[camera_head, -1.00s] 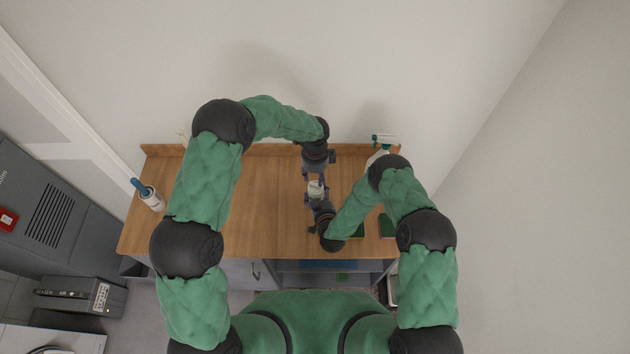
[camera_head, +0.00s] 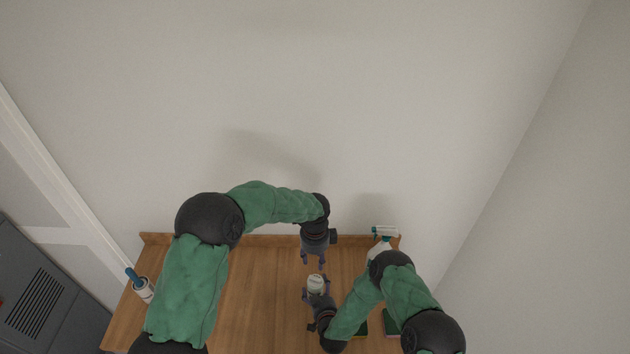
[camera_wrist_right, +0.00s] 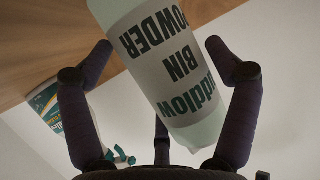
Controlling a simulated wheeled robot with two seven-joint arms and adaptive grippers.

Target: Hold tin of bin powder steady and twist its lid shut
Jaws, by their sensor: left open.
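The tin of bin powder (camera_head: 316,285) stands out above the wooden worktop, pale with a whitish top in the head view. In the right wrist view the tin (camera_wrist_right: 172,65) looks tilted, with dark "BIN POWDER" lettering. My right gripper (camera_head: 317,287) is shut on the tin, its fingers against both sides. My left gripper (camera_head: 314,264) is open and empty, just beyond the tin on the wall side, fingertips pointing at it with a small gap. The lid cannot be told clearly from the top, nor whether it is tight.
The wooden worktop (camera_head: 262,300) has a raised back edge against the wall. A spray bottle (camera_head: 380,245) stands at back right; a blue-handled roller or brush (camera_head: 142,287) is at the left edge. The worktop's middle left is clear.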

